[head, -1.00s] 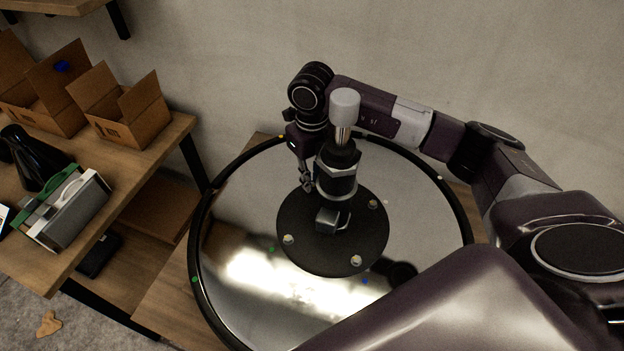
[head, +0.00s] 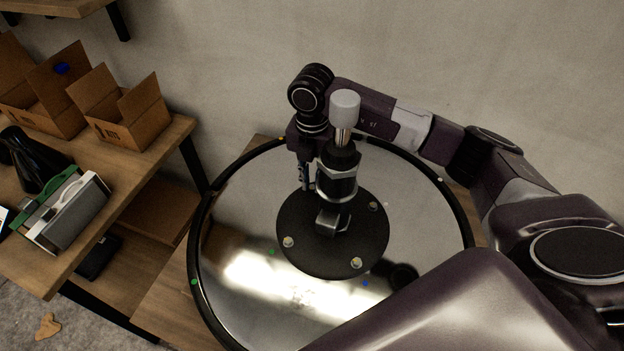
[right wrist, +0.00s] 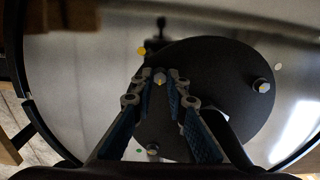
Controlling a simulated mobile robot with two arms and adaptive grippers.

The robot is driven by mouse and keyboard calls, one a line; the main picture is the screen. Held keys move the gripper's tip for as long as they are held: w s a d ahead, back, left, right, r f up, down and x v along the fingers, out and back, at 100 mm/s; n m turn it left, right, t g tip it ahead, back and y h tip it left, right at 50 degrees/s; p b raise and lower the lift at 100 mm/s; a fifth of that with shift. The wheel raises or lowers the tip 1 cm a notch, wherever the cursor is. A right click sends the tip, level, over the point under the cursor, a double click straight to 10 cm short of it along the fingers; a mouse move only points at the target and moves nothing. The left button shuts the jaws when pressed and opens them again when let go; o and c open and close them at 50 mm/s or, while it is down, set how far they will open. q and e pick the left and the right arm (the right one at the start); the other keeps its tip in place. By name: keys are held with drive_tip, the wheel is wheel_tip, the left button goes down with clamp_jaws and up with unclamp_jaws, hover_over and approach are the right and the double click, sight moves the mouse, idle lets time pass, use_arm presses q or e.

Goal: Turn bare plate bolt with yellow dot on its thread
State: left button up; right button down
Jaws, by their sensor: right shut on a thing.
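The round black plate (head: 300,262) lies on the shiny round base (head: 235,225) of the chair, around the central column. My right gripper (head: 308,187) points down at the plate's far-left edge, behind the column. In the right wrist view, its fingertips (right wrist: 160,82) are shut on a light bolt head (right wrist: 159,76) at the plate's edge. A yellow dot (right wrist: 141,51) lies on the base close to that bolt. The bolt's thread is hidden. Other bolts show on the plate, at its right (head: 373,207), front (head: 356,263) and left (head: 288,242). My left gripper is out of view.
The upright column (head: 338,170) with a grey cap (head: 344,104) stands close to my right gripper. A wooden shelf at left holds open cardboard boxes (head: 130,110) and a grey-green case (head: 70,210). Green and blue dots also mark the base.

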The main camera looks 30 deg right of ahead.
drive_tip(key=m, duration=0.4)
drive_tip(key=shift+r+m+p, duration=0.1)
drive_tip(key=shift+m+p, duration=0.2)
drive_tip(key=shift+p, duration=0.05)
drive_tip(key=m+p, duration=0.1)
drive_tip(key=m, duration=0.2)
drive_tip(key=shift+m, duration=0.4)
drive_tip(key=m+p, duration=0.1)
drive_tip(key=m, duration=0.3)
drive_tip(key=shift+r, duration=0.1)
drive_tip(key=shift+m+p, duration=1.15)
drive_tip(key=shift+m, duration=1.25)
drive_tip(key=c, duration=1.9)
unclamp_jaws()
